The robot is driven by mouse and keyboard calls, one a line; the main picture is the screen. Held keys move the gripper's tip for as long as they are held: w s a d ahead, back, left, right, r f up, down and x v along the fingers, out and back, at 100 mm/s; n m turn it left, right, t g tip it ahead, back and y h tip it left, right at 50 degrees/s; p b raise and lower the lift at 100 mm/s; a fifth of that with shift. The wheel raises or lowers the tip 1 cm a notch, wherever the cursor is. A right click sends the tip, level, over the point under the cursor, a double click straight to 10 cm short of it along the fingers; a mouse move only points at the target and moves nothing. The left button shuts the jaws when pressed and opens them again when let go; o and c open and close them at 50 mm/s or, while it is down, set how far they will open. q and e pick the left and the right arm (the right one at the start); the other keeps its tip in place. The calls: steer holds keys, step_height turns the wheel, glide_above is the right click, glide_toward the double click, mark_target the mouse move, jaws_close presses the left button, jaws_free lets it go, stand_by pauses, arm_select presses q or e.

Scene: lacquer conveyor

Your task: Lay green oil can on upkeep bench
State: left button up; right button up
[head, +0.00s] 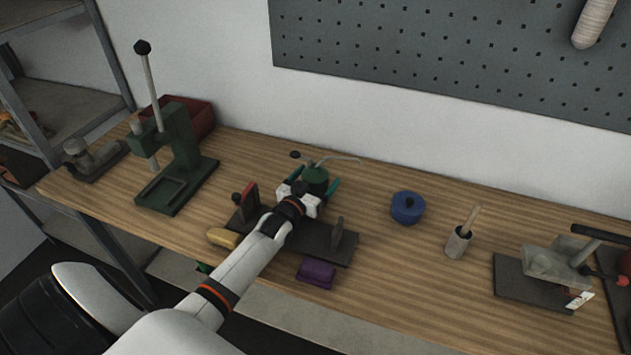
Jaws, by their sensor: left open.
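The green oil can (316,180) stands upright on the wooden bench (385,280), behind a dark fixture plate. Its thin spout reaches to the right. My left gripper (315,184) is at the can, with one teal finger on each side of it. The fingers are open. Whether either finger touches the can cannot be told. The can's lower part is hidden by the gripper. My right gripper is not in view.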

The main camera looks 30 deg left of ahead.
arm_select(q)
steer(key=shift+c, duration=0.3)
steer(key=c, duration=1.3)
